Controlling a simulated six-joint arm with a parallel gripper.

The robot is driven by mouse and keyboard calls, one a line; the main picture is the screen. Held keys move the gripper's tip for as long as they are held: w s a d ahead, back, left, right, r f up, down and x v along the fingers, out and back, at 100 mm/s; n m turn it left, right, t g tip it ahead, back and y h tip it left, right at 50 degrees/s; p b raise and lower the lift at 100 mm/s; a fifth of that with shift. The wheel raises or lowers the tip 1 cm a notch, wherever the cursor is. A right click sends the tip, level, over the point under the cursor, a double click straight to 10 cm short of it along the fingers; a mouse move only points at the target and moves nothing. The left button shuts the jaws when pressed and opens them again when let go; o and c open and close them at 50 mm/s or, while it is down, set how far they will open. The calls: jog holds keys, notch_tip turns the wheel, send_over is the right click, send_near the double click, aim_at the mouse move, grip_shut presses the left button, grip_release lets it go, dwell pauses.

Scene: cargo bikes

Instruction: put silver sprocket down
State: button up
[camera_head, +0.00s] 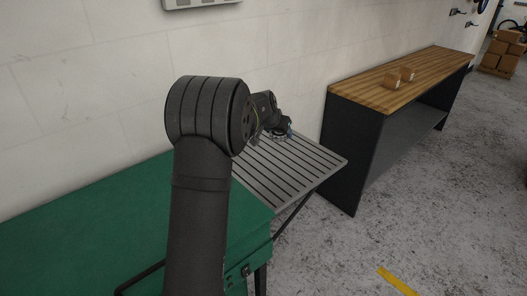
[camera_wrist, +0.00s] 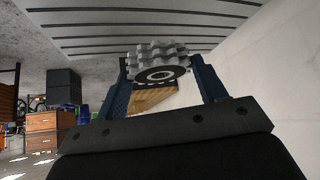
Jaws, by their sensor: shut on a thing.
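The silver sprocket (camera_wrist: 159,66) shows in the wrist view as a stack of toothed grey discs with a dark ring and a central hole. My gripper (camera_wrist: 160,75) is shut on it, with one blue finger on each side. Behind it in that view is the slatted grey surface; whether the sprocket touches it I cannot tell. In the head view my gripper (camera_head: 283,133) is small, over the far part of the slatted grey rack (camera_head: 290,172). My arm hides part of the rack, and the sprocket is too small to make out clearly there.
A green-topped bench (camera_head: 85,225) adjoins the rack on the left. A white wall (camera_head: 80,90) runs behind. Much of the visible rack is bare.

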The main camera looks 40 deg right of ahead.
jog(key=shift+s+d+r, duration=0.1)
jog(key=shift+s+d, duration=0.95)
jog(key=shift+d, duration=0.2)
jog(key=shift+w, duration=0.2)
jog(key=shift+m, duration=0.3)
jog(key=w+f, duration=0.2)
jog(key=w, duration=0.1)
jog(key=w+a+f, duration=0.1)
jog(key=w+f, duration=0.1)
jog(key=w, duration=0.2)
jog(key=w+a+f, duration=0.1)
jog(key=w+f, duration=0.2)
jog(key=shift+w, duration=0.35)
jog(key=shift+f, duration=1.95)
jog(key=o, duration=0.8)
jog(key=shift+f, duration=0.2)
jog(key=o, duration=0.5)
jog(key=shift+c, duration=0.2)
jog(key=shift+r, duration=0.1)
